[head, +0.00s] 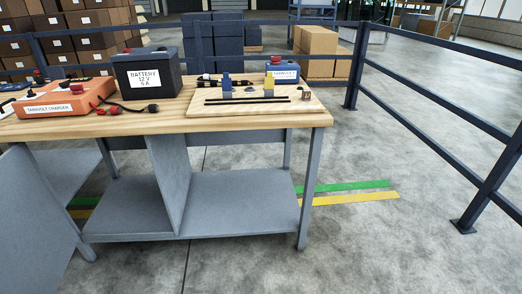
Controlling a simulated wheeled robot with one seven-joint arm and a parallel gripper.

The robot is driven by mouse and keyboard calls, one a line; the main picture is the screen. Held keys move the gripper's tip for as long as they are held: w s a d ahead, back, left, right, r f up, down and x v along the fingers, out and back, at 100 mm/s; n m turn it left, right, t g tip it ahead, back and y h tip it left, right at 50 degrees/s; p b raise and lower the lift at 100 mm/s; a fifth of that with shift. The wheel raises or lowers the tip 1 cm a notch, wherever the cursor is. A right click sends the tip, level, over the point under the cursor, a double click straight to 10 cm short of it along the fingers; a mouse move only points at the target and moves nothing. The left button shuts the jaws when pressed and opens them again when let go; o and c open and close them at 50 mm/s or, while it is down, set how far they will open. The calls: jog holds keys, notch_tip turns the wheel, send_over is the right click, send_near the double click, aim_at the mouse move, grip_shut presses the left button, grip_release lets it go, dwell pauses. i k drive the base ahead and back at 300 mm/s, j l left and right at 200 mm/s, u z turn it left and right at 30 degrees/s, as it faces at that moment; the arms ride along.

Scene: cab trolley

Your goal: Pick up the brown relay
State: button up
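A small brownish block (307,96), which looks like the brown relay, sits at the right end of a light wooden board (250,106) on the workbench. It is too small here to make out its details. My gripper is not in view, and nothing is seen touching the block.
The wooden workbench (160,125) also carries an orange charger (55,100) with cables, a black battery (147,75), a labelled blue box (284,72), and blue (227,88) and yellow (268,88) parts. Dark railings (440,110) stand right. Floor in front is clear.

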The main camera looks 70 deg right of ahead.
aim_at(306, 94)
jog(key=z, duration=0.4)
jog(key=i+z, duration=0.1)
jog(key=z, duration=0.7)
jog(key=i+z, duration=0.1)
jog(key=z, duration=0.7)
jog(key=i+j+z, duration=0.2)
jog(key=i, duration=0.1)
